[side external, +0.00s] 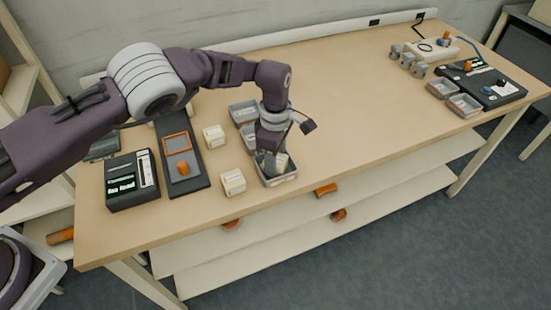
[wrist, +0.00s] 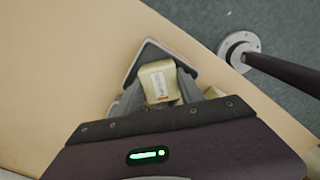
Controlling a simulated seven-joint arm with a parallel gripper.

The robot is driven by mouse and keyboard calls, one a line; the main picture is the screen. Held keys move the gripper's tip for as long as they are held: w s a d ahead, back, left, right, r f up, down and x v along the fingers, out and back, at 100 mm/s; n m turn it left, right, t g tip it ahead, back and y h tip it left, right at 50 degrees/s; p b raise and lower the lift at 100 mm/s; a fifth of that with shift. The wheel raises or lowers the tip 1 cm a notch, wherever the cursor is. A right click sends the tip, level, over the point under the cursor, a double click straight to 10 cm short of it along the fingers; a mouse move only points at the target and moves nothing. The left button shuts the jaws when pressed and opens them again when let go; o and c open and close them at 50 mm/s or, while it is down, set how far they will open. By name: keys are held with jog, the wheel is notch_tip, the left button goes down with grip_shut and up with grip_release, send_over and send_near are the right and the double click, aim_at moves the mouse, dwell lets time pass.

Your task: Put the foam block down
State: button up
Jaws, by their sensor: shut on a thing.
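The foam block (wrist: 158,76) is cream with a white and red label. My gripper (wrist: 160,92) is shut on it, one finger on each side in the wrist view. In the side view my gripper (side external: 272,163) is low at a small grey tray (side external: 280,181) near the table's front edge. Part of the block (side external: 282,160) shows beside the fingers there. The tray's rim (wrist: 130,72) shows around the block in the wrist view. The block is over or in the tray; I cannot tell whether it touches the bottom.
Two similar cream blocks (side external: 214,136) (side external: 233,181) stand on the table to the left. Another grey tray (side external: 242,112) is behind my gripper. A black panel (side external: 190,182) and a black display box (side external: 130,198) are farther left. The middle of the table is clear.

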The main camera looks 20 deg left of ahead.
jog(key=shift+f, duration=0.25)
jog(key=o, duration=1.1)
jog(key=shift+o, duration=0.2)
notch_tip(320, 180, up, 12)
jog(key=shift+r, duration=0.2)
